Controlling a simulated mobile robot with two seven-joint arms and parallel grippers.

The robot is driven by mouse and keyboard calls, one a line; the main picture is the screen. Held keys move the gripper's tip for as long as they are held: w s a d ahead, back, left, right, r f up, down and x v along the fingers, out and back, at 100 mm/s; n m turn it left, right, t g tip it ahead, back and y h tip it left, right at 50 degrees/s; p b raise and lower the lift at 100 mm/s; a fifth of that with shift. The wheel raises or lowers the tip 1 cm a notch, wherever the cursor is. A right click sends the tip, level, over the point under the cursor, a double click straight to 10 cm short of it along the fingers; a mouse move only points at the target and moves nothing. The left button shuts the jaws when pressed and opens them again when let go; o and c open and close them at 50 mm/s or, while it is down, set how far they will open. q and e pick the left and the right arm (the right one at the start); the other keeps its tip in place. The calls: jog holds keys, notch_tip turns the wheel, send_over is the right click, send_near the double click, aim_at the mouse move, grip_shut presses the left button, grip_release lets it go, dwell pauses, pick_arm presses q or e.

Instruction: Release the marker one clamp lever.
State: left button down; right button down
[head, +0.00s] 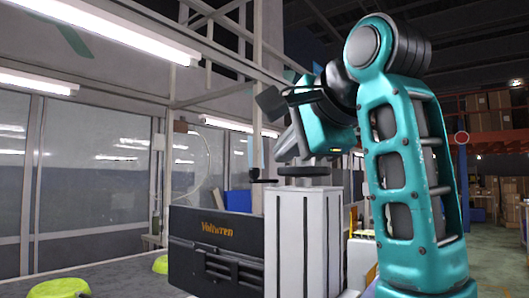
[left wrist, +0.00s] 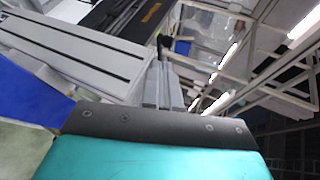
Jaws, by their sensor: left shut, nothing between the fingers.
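A grey-white slotted post (head: 303,235) stands in the middle of the head view, with a dark round disc (head: 303,171) on top. A thin black lever-like part with a small knob (head: 262,180) sticks out to the left near the post's top; I cannot tell whether it is the marker one clamp lever. My left gripper (head: 298,138) is just above the post top, shut and empty. In the left wrist view its grey fingers (left wrist: 164,85) are together, with a small black part (left wrist: 163,42) beyond their tips. Whether they touch is unclear. My right gripper is not in view.
A black case (head: 215,248) with orange lettering stands left of the post. Yellow-green pieces (head: 60,288) lie on the dark surface at lower left. Glazed wall panels run along the left. Shelves with cartons (head: 490,105) stand far back right.

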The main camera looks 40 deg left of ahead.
aim_at(256, 172)
pick_arm(q)
jog(key=x, duration=0.5)
jog(key=r+p+x, duration=0.1)
jog(key=x, duration=0.2)
jog(key=shift+w+a, duration=0.15)
jog(key=shift+a, duration=0.25)
jog(key=shift+a, duration=0.1)
